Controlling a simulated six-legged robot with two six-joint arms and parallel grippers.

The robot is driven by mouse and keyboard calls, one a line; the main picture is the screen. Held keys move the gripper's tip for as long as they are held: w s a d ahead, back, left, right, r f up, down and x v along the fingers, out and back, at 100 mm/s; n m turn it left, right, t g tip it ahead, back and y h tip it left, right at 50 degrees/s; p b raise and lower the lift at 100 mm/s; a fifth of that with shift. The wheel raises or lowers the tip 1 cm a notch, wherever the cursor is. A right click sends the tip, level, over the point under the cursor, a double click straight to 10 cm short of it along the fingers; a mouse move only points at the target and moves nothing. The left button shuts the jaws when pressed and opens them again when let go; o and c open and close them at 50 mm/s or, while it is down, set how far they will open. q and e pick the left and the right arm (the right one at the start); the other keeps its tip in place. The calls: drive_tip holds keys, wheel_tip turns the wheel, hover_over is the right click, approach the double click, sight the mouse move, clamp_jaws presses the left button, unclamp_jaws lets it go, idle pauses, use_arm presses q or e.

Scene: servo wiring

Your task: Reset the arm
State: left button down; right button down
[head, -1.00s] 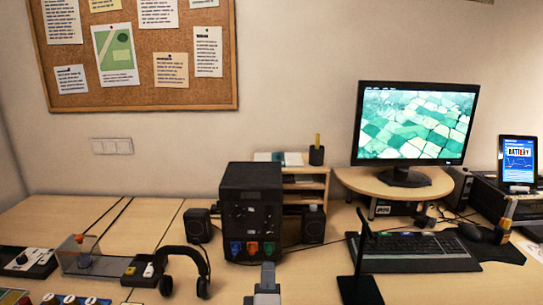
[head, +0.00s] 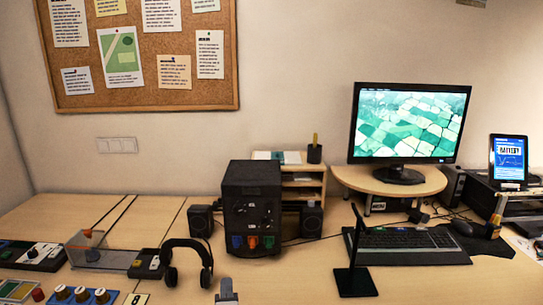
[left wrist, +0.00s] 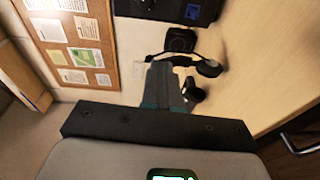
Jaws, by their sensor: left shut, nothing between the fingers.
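My left gripper (head: 227,289) shows at the bottom edge of the head view, in front of the black box. Only its tip is visible there. In the left wrist view its two grey fingers (left wrist: 165,75) lie together, with nothing between them. The black box with coloured connectors (head: 251,210) stands on the desk beyond the gripper, apart from it. My right gripper shows in neither view.
Black headphones (head: 187,262) lie left of the gripper, near a clear tray (head: 105,259) and control panels. A thin black stand (head: 355,278) rises at the right, before the keyboard (head: 400,240) and monitor (head: 408,122). Bare desk lies between gripper and stand.

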use_arm(q)
drive_tip(key=s+a+f+m+g+h+p, duration=0.1)
drive_tip(key=s+a+f+m+g, duration=0.2)
drive_tip(key=f, duration=0.4)
drive_tip(key=s+a+f+m+g+h+p, duration=0.1)
drive_tip(key=s+a+f+g, duration=0.15)
drive_tip(key=s+f, duration=0.4)
drive_tip(key=s+a+f+m+g+h, duration=0.1)
drive_tip(key=s+a+f+m+g, duration=0.15)
drive_tip(key=f, duration=0.55)
drive_tip(key=s+d+f+m+g+h, duration=0.1)
drive_tip(key=s+d+f+m+g, duration=0.1)
drive_tip(key=s, duration=0.5)
drive_tip(key=s+d+f+m+g+h, duration=0.1)
drive_tip(key=s+d+m+g, duration=0.1)
drive_tip(key=s+m+g, duration=0.2)
drive_tip(key=s+d+f+m+g+h, duration=0.1)
drive_tip(key=s+d+f+m+g, duration=0.1)
drive_tip(key=s, duration=0.7)
drive_tip(key=m+g, duration=0.1)
drive_tip(key=m, duration=0.1)
drive_tip(key=shift+s+d+f+m+h+p, duration=0.3)
drive_tip(key=shift+m+h, duration=0.05)
drive_tip(key=shift+h, duration=0.05)
